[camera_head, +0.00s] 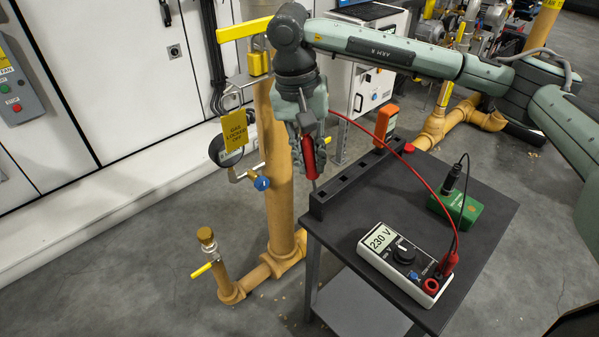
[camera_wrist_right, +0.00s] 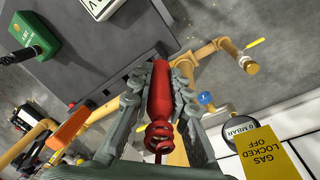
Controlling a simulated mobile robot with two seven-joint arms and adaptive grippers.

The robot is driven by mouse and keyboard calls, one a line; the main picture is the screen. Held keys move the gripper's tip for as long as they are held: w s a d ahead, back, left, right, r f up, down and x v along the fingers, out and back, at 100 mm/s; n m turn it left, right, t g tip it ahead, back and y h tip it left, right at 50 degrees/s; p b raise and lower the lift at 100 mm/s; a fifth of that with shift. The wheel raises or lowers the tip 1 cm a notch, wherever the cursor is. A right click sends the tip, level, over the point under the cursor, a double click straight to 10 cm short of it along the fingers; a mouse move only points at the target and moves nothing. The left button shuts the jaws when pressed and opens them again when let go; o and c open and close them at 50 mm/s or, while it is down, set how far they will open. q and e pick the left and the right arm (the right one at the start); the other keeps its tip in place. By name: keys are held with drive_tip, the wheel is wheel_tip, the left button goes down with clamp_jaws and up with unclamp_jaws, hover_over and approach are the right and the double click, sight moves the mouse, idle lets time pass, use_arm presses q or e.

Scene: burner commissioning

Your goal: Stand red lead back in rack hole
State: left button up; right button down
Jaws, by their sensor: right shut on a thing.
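My right gripper (camera_head: 307,168) is shut on the red lead's probe (camera_head: 308,152), which points down with its thin metal tip below the fingers. In the right wrist view the red probe handle (camera_wrist_right: 160,88) lies between the two grey fingers. The black rack (camera_head: 352,180) with several square holes runs along the table's left edge. The probe is by the rack's near left end; I cannot tell whether its tip is over a hole. The red cable (camera_head: 417,176) arcs from the gripper to the multimeter (camera_head: 405,262), which reads 230 V. My left gripper is out of view.
A green box (camera_head: 456,209) with a black lead plugged in stands on the dark table (camera_head: 487,237). An orange device (camera_head: 386,126) is at the rack's far end. Yellow gas pipes (camera_head: 278,180) with a valve and "gas locked off" tag (camera_head: 235,130) stand just left.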

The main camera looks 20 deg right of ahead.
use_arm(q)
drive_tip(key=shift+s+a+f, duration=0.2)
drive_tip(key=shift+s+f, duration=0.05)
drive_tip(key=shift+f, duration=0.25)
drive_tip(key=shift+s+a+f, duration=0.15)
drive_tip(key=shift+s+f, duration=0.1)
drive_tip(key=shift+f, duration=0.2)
use_arm(e)
drive_tip(key=d+r+m, duration=0.1)
drive_tip(key=d+r+m+y, duration=0.1)
drive_tip(key=m, duration=0.1)
drive_tip(key=w+d+r+m, duration=0.1)
drive_tip(key=shift+d+r+m+y, duration=0.2)
drive_tip(key=shift+d+m+y, duration=0.1)
drive_tip(key=shift+m, duration=0.1)
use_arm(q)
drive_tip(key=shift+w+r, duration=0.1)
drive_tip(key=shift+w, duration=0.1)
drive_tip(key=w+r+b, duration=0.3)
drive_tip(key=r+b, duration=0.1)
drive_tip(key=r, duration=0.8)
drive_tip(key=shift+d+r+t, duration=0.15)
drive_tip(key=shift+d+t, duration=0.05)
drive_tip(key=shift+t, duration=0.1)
use_arm(e)
drive_tip(key=shift+f, duration=2.6)
use_arm(q)
drive_tip(key=shift+b, duration=0.3)
use_arm(e)
drive_tip(key=shift+f, duration=0.1)
